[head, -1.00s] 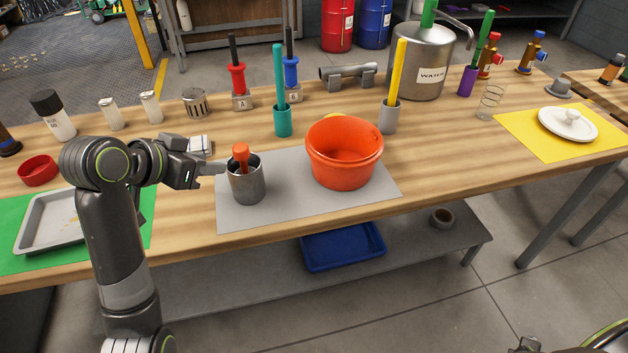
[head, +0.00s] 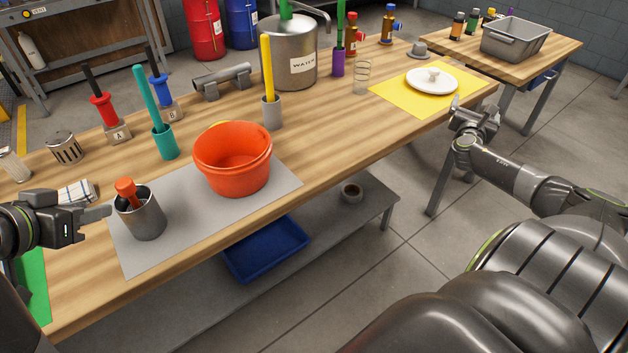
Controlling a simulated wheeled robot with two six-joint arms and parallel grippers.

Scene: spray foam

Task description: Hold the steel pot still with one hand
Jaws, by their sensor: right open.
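The steel pot (head: 143,217), a small grey metal cup, stands upright on the grey mat (head: 205,232). An orange-headed tool (head: 127,191) leans inside it; the tool's lower end is hidden. My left gripper (head: 105,212) is level at the left side of the pot, its fingertips at or very close to the wall near the rim. I cannot tell whether its fingers close on the wall. My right gripper (head: 470,108) is open and empty, off the table's front edge near the yellow mat (head: 412,102).
An orange bucket (head: 232,163) stands right of the pot on the mat. A teal holder (head: 165,142), a grey holder with a yellow stick (head: 272,112) and a large water vessel (head: 290,62) stand behind. Bare wood lies right of the bucket.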

